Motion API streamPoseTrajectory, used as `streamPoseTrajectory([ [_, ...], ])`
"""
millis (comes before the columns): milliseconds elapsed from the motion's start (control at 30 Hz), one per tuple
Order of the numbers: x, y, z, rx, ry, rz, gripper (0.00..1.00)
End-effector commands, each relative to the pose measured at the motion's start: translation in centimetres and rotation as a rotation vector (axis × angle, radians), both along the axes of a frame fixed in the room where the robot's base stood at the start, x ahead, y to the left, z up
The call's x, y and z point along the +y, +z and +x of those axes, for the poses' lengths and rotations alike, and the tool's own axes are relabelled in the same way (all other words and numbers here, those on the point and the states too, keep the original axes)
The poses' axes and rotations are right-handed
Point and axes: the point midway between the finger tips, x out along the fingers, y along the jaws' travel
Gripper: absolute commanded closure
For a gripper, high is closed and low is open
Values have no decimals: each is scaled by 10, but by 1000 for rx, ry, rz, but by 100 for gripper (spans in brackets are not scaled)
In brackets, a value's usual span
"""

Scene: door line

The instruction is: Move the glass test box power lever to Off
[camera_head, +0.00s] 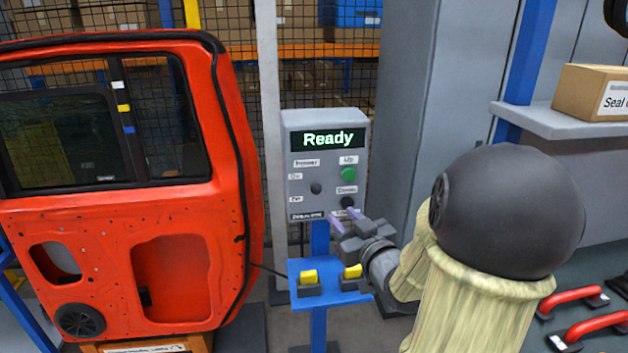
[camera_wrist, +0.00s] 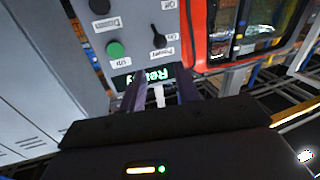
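The glass test box (camera_head: 298,150) is a grey panel on a blue post, with a lit display reading "Ready" (camera_head: 320,138). Its black power lever (camera_head: 316,188) is at the left, beside the On and Off labels. In the wrist view, where the panel is upside down, the lever (camera_wrist: 158,38) has its thicker end nearer the On label (camera_wrist: 172,37) than the Off label (camera_wrist: 167,4). My gripper (camera_head: 349,217) is at the panel's lower right in the head view, below and right of the lever. Its fingers (camera_wrist: 160,88) are apart and empty, clear of the lever.
A green Up button (camera_head: 348,174) and a black Down button (camera_head: 347,202) sit right of the lever. A blue shelf with yellow switches (camera_head: 352,271) is below. An orange-red car door (camera_head: 170,250) stands left; a grey cabinet (camera_head: 420,100) stands right.

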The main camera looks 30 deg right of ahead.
Motion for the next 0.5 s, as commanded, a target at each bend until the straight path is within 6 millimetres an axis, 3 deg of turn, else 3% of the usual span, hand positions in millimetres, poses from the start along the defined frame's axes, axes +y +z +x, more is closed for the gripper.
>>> streamPoseTrajectory([
  [300,1,3,16,6,-3,2,68],
  [500,0,-1,51,4,-2,-1,68],
])
